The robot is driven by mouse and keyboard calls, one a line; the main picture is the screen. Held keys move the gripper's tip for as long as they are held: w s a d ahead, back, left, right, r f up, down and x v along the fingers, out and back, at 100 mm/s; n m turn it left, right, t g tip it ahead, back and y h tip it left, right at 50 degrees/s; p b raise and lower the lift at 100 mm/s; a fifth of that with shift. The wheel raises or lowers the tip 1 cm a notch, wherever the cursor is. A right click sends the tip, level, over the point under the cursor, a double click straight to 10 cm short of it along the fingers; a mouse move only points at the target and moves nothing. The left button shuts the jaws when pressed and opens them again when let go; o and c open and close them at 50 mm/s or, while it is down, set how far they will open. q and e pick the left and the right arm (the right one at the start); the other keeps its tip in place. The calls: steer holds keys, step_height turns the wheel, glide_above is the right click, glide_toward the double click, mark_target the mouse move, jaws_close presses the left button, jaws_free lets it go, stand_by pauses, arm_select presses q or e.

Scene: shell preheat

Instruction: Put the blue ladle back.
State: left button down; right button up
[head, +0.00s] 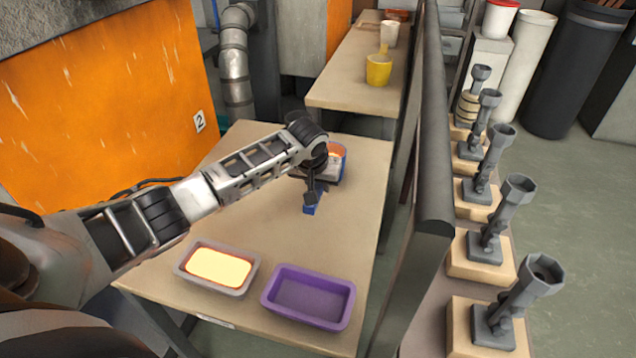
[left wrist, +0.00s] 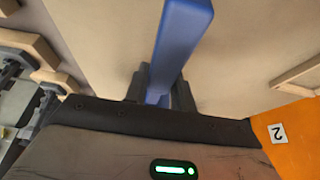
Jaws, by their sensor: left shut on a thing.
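My left gripper (head: 312,192) is shut on the blue ladle (head: 310,209), above the middle of the near table. In the left wrist view the ladle's blue handle (left wrist: 183,35) stands out between the dark fingers (left wrist: 158,90). In the head view only a small blue part shows below the fingers, and the rest is hidden behind the gripper. My right gripper is not in view.
The near table (head: 260,232) holds a grey tray (head: 187,268) with a glowing yellow fill and an empty purple tray (head: 308,297) at its front. A blue-and-orange container (head: 338,158) stands partly hidden behind my wrist. A dark partition (head: 428,190) borders the right side.

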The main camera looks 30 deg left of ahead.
arm_select(q)
steer(key=c, duration=1.2)
jaws_free()
steer(key=shift+f, duration=0.1)
steer(key=shift+o, duration=0.2)
steer(key=p+v, duration=0.2)
steer(key=v, duration=1)
